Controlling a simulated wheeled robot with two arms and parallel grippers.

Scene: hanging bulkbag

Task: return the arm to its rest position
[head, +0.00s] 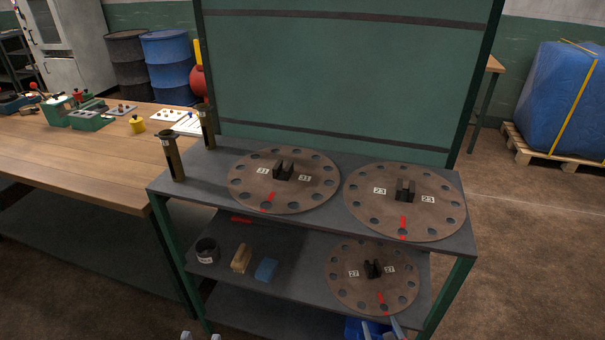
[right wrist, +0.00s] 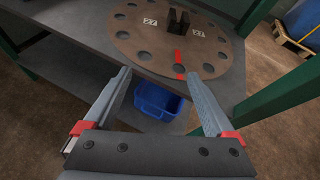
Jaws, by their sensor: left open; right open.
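My right gripper (right wrist: 162,95) is open in the right wrist view, its two grey fingers spread with nothing between them. It is in front of the lower round disc (right wrist: 170,40), which has holes, a red mark and a label reading 27. In the head view the right fingertips (head: 382,328) show at the bottom edge, just below this disc (head: 352,277) on the middle shelf. My left gripper (head: 201,336) shows only as fingertips at the bottom edge, apart from the shelf. Both arms are otherwise out of view.
Two more holed discs (head: 284,200) (head: 430,214) lie on the top shelf (head: 215,165). A blue bin (right wrist: 158,101) stands below the middle shelf. A dark cup (head: 206,250), a tan block (head: 241,259) and a blue block (head: 266,270) sit left. A wooden bench (head: 100,160) adjoins.

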